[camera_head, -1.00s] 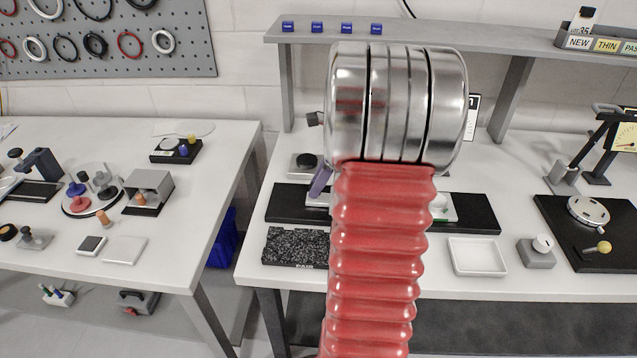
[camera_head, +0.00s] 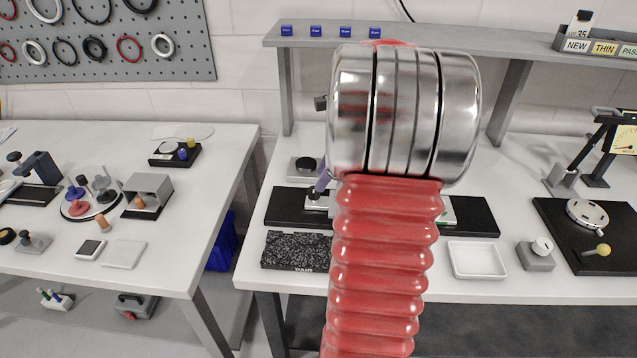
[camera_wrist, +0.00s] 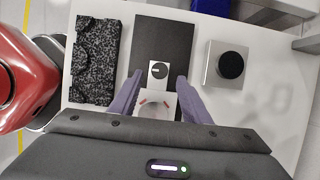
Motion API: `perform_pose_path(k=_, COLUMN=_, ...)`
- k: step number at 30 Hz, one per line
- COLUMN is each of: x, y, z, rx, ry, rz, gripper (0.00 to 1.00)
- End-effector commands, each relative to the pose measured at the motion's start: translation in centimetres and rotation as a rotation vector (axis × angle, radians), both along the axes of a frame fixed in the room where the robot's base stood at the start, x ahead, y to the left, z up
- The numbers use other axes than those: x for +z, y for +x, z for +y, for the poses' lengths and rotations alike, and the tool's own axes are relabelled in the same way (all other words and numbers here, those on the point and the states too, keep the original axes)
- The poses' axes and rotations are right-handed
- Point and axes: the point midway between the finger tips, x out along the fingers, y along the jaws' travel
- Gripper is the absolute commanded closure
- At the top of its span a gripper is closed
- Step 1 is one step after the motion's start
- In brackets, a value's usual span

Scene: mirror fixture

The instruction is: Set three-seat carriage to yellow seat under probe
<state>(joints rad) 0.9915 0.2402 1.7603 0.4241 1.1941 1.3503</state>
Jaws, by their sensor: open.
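In the wrist view the black rail (camera_wrist: 168,38) runs away from me. A silver plate with a round black-and-white knob (camera_wrist: 158,70) lies on it. Nearer is a pale block with red marks (camera_wrist: 157,103), apparently part of the carriage. The two purple fingers of my gripper (camera_wrist: 158,76) are open, one on each side of these parts; contact cannot be told. In the head view my arm covers most of the rail (camera_head: 475,217). A silver end with a black knob (camera_head: 314,197) shows left of the arm, by a purple finger. I cannot make out the yellow seat or the probe.
A speckled black block (camera_head: 296,250) lies in front of the rail. A silver block with a black disc (camera_wrist: 228,65) stands beside the rail. A white tray (camera_head: 477,260) and a grey block with a white knob (camera_head: 537,255) are to the right.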

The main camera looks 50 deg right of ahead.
Motion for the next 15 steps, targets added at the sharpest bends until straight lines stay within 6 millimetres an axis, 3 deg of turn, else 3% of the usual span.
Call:
perform_pose_path(k=9, x=5.3, y=-1.7, z=-1.4, rx=-0.001, ry=-0.004, rz=-0.002, gripper=0.57)
perform_pose_path(k=15, x=7.5, y=-2.5, z=-1.9, rx=0.0, ry=-0.002, rz=-0.001, gripper=0.57)
